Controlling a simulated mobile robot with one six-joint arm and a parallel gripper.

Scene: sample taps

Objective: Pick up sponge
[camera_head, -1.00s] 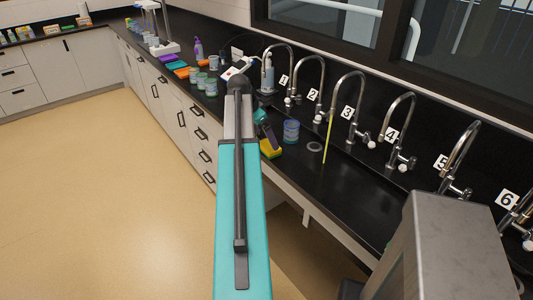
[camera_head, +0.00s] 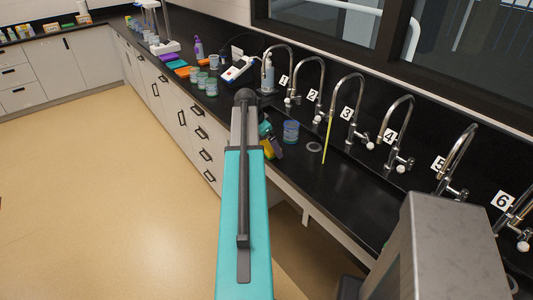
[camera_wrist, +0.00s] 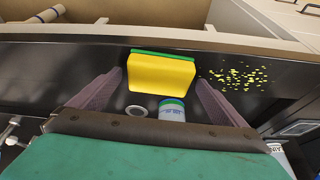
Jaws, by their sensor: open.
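The sponge (camera_wrist: 160,73) is a yellow block with a green layer. In the wrist view it lies on the black counter near its edge, between the two finger tips. My gripper (camera_wrist: 159,80) is open, with one finger on each side of the sponge. Whether either finger touches it I cannot tell. In the head view my gripper (camera_head: 273,141) is small and partly behind my arm. A yellow part of the sponge (camera_head: 268,150) shows there beside it; the rest is hidden.
A blue-labelled jar (camera_head: 291,131) and a grey ring (camera_head: 314,147) are right of the sponge. A yellow-green stick (camera_head: 327,143) stands near numbered taps. Green-lidded jars (camera_head: 211,87) stand further back. Yellow flecks (camera_wrist: 238,76) lie right of the sponge in the wrist view.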

